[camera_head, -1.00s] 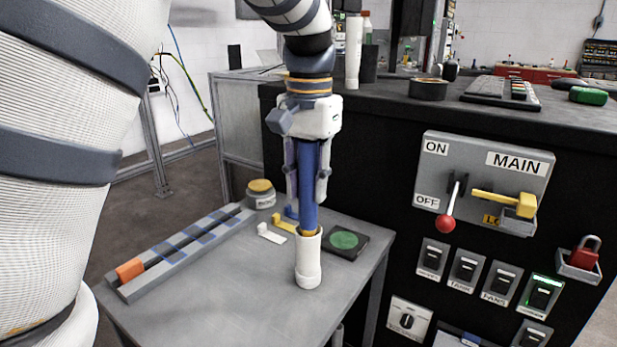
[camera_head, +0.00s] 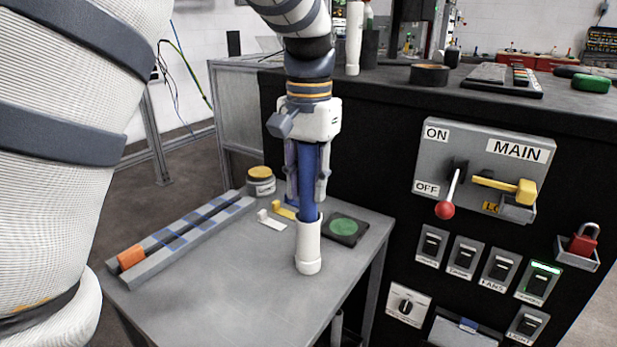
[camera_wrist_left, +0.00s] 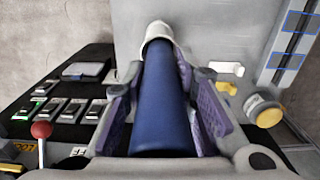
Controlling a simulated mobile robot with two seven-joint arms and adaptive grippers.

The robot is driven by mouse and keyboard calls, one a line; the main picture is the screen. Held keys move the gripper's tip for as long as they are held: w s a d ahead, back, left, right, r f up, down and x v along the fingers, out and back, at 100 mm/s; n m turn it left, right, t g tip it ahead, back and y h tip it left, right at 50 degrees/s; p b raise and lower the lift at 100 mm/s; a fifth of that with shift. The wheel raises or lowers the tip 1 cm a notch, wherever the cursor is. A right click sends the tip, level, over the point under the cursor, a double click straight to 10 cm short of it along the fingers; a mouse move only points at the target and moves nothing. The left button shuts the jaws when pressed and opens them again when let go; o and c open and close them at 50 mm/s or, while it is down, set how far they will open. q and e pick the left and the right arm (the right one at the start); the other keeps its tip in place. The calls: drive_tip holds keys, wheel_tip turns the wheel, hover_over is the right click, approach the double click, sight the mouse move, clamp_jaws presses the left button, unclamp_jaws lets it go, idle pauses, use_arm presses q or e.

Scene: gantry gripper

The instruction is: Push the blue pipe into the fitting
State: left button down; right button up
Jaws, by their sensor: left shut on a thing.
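The blue pipe (camera_head: 308,188) stands upright in the head view. Its lower end is inside the top of the white fitting (camera_head: 309,250), which stands on the grey table. My left gripper (camera_head: 307,200) points down and is shut on the pipe above the fitting. In the left wrist view the blue pipe (camera_wrist_left: 162,110) runs between the purple finger pads of my left gripper (camera_wrist_left: 160,75) into the mouth of the white fitting (camera_wrist_left: 159,34). The pipe's end inside the fitting is hidden. My right gripper is not in view.
The grey table (camera_head: 225,285) is clear at its front. A long grey rail holder (camera_head: 180,240), a yellow-lidded jar (camera_head: 261,182), small white and yellow clips, and a black pad with a green disc (camera_head: 344,228) surround the fitting. A black switch cabinet (camera_head: 400,150) stands right.

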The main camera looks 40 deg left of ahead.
sight(308, 202)
use_arm(q)
drive_tip(key=shift+f, duration=1.95)
drive_tip(key=c, duration=1.2)
unclamp_jaws()
wheel_tip(308, 202, up, 12)
drive_tip(key=shift+r, duration=0.1)
